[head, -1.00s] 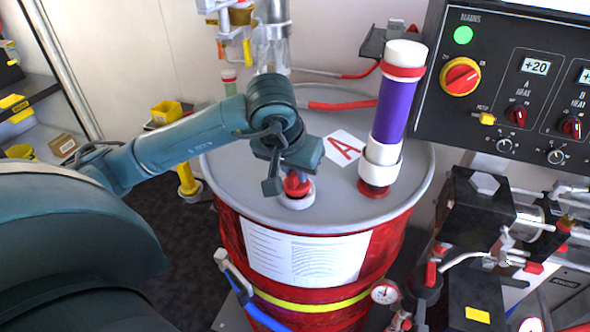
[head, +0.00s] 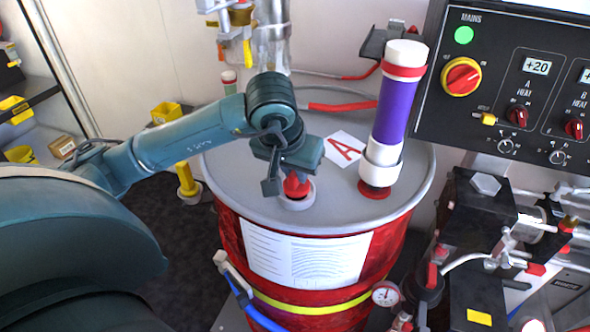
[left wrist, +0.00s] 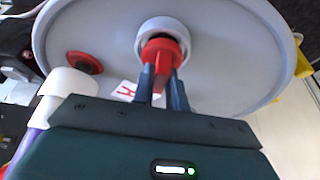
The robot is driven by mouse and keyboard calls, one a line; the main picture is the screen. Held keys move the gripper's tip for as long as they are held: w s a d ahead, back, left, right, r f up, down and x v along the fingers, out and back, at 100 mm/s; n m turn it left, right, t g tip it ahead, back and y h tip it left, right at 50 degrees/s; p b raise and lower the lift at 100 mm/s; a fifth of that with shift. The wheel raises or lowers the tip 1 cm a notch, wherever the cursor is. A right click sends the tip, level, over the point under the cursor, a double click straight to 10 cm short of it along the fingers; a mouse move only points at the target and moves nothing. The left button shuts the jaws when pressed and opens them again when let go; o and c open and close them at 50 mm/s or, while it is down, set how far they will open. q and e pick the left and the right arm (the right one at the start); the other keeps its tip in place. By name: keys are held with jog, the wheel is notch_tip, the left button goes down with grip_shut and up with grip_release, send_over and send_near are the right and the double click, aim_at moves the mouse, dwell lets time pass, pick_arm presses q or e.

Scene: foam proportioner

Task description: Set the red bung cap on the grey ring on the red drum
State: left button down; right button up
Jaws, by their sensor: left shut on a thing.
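The red drum (head: 383,252) stands upright with a grey lid. The grey ring (head: 297,200) sits on the lid near its front edge; it also shows in the left wrist view (left wrist: 150,27). My left gripper (head: 285,186) is over the ring, pointing down. It is shut on the red bung cap (head: 296,184). In the left wrist view my gripper (left wrist: 161,80) has its two fingers on the cap (left wrist: 163,53). The cap is at the ring and overlaps its opening, where a dark gap shows. I cannot tell whether it is fully seated. My right gripper is not in view.
A purple and white cylinder (head: 391,108) stands on the lid to the right, on a red fitting. A control panel (head: 500,90) and pump parts (head: 480,215) fill the right side.

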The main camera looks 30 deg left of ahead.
pick_arm(q)
jog(key=shift+f+b, duration=0.5)
jog(key=shift+f, duration=0.15)
jog(key=c, duration=1.7)
grip_release()
